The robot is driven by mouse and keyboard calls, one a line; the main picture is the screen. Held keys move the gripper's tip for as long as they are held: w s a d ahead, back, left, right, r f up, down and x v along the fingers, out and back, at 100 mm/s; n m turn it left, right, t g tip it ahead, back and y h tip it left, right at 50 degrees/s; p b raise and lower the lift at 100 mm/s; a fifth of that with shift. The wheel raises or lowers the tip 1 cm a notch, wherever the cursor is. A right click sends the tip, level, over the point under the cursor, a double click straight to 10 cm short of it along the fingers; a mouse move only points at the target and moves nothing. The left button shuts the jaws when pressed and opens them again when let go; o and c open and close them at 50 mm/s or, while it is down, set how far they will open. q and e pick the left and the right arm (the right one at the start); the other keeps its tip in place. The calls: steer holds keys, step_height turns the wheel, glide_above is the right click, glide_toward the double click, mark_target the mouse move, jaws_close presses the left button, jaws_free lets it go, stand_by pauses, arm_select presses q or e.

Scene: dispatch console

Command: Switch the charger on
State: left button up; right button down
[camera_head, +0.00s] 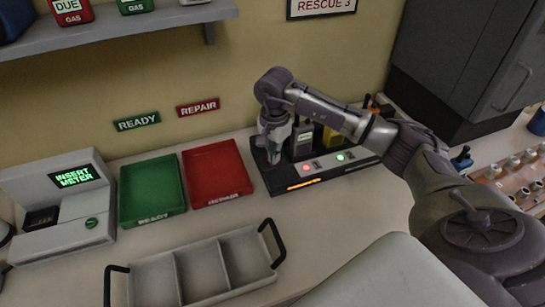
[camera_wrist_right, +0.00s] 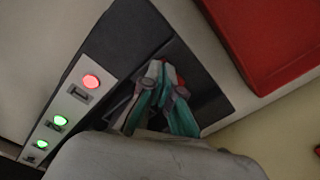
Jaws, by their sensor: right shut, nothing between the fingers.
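The charger (camera_head: 268,179) is a dark base on the counter with a pale front panel carrying small switches and lights. An orange strip (camera_head: 304,184) glows on its front. The panel's left light (camera_head: 305,168) is red and the one beside it (camera_head: 340,157) is green; the right wrist view shows the red light (camera_wrist_right: 91,81) and two green ones, each with a small switch beside it. My right gripper (camera_head: 272,152) is shut and empty over the charger's left end, behind the panel. Its fingers (camera_wrist_right: 161,88) point at the dark base in the wrist view; contact cannot be told.
Red (camera_head: 238,172) and green (camera_head: 128,200) trays, a grey handled tray (camera_head: 207,240) and an "INSERT METER" unit (camera_head: 65,235) are left. A shelf (camera_head: 130,24) hangs above.

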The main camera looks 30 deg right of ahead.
steer(key=shift+r+p, duration=1.7)
steer(key=shift+r, duration=1.65)
